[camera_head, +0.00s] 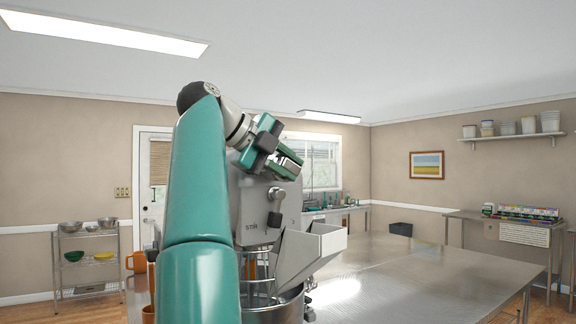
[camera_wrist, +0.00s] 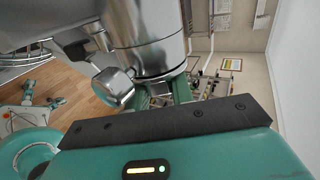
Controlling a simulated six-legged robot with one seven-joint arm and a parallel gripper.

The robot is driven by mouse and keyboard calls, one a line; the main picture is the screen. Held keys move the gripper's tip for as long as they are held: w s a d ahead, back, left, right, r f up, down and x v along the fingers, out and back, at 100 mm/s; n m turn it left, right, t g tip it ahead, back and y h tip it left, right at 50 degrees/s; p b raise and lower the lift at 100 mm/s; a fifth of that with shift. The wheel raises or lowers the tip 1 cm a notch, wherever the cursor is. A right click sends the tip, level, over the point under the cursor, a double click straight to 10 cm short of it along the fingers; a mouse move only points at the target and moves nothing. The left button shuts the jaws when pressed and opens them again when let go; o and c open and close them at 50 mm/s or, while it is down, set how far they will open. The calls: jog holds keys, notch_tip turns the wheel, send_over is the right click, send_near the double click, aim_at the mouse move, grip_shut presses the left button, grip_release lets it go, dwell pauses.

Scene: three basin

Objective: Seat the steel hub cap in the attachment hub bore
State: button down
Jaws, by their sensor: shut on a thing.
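My gripper (camera_head: 288,160), teal and dark, is up against the upper front of the grey stand mixer (camera_head: 252,205). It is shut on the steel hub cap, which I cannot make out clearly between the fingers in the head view. In the wrist view, a shiny steel cylinder (camera_wrist: 148,45) of the mixer's hub area is close ahead of the fingers (camera_wrist: 178,92), with a chrome knob (camera_wrist: 115,88) beside it. The bore is hidden, and I cannot tell whether the cap touches it.
A metal feed tray (camera_head: 310,250) juts from the mixer above its steel bowl (camera_head: 275,312). The steel table (camera_head: 420,265) is clear to the right. Orange cups (camera_head: 137,262) are left of my arm. A wire shelf (camera_head: 88,258) stands at the far left.

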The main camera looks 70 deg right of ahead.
jog(key=c, duration=1.1)
grip_release()
jog(key=shift+c, duration=0.2)
